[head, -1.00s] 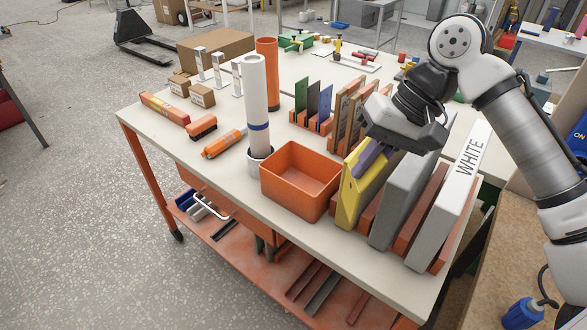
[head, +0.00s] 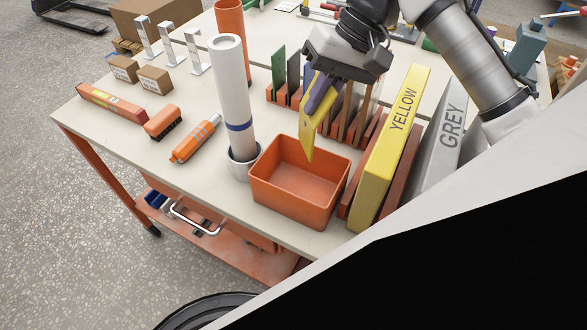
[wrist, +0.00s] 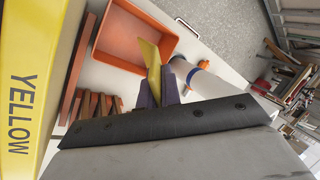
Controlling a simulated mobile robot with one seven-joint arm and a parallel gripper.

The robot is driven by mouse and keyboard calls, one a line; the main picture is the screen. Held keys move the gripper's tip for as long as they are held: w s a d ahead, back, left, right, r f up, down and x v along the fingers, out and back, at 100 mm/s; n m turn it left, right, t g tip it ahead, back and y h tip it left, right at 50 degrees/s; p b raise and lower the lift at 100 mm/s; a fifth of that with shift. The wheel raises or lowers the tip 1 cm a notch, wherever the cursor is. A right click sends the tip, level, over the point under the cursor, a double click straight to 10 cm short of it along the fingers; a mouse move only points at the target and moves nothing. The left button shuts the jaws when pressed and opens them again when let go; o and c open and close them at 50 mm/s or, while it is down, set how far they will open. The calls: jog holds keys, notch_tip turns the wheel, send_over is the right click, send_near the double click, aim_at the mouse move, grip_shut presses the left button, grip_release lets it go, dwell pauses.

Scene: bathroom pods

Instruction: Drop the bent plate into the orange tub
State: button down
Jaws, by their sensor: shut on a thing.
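My gripper (head: 318,100) has purple fingers, shut on a yellow bent plate (head: 309,132). The plate hangs down, tilted, with its lower tip overlapping the back part of the orange tub (head: 290,205) in the head view. The tub is an open rectangular box on the bench top, and its visible inside looks empty. In the wrist view the plate (wrist: 151,55) sticks out from between the fingers and overlaps the near edge of the tub (wrist: 118,38). How high the plate is above the rim is hard to tell.
A white roll (head: 231,90) stands in a grey cup (head: 243,162) just left of the tub. A yellow binder (head: 385,165) and a grey binder (head: 440,140) stand in a rack to its right. Upright boards fill racks behind. An orange bottle (head: 195,140) lies farther left.

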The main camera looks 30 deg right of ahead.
jog(key=shift+s+f+b, duration=0.15)
jog(key=shift+f+b, duration=2.75)
jog(key=shift+b, duration=0.3)
jog(key=c, duration=1.5)
grip_release()
jog(key=p+v, duration=0.1)
jog(key=v, duration=1.3)
jog(key=shift+s+a+f, duration=0.1)
